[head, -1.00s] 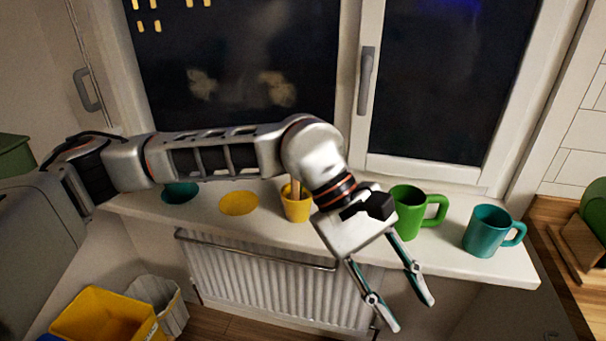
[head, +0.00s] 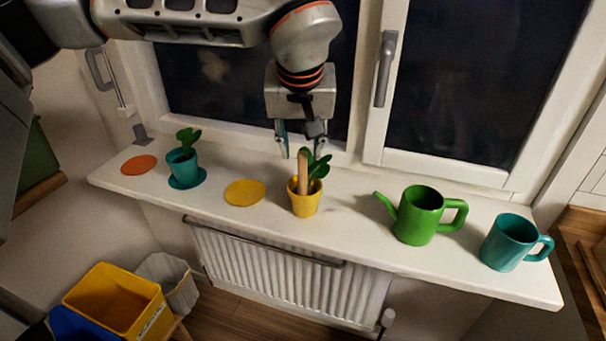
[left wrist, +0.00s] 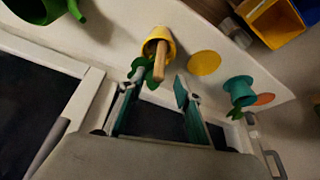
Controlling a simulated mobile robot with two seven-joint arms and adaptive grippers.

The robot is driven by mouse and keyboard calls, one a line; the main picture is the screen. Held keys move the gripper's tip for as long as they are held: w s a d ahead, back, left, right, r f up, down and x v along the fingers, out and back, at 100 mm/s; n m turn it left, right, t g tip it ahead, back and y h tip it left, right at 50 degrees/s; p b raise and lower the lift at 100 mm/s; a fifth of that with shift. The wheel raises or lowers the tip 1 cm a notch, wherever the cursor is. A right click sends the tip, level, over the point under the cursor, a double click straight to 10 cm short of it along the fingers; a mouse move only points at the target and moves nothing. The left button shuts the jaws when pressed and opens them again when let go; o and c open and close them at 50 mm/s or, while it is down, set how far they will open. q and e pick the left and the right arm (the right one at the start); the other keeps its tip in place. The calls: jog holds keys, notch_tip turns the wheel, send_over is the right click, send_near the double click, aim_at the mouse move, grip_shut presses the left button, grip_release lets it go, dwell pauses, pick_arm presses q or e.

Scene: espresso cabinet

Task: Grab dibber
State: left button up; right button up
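The dibber (head: 304,172) looks like a light wooden stick standing in a small yellow pot (head: 306,204) on the windowsill. A green-leaved plant (head: 319,167) shares the pot, just right of the stick. In the left wrist view the dibber (left wrist: 160,62) sticks out of the yellow pot (left wrist: 158,36) towards the gap between my fingers. My left gripper (head: 301,150) points down above and slightly behind the pot. Its fingers are apart with nothing between them; the left wrist view also shows this open gripper (left wrist: 155,88). My right gripper is out of view.
The sill (head: 350,222) also holds a teal pot with a plant (head: 182,165), an orange disc (head: 139,165), a yellow disc (head: 244,193), a green watering can (head: 418,215) and a teal mug (head: 508,242). The window (head: 450,80) is close behind. A radiator (head: 290,270) hangs below.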

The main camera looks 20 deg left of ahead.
aim_at(302, 154)
pick_arm(q)
jog(key=x, duration=0.5)
jog(key=shift+w, duration=0.1)
grip_shut()
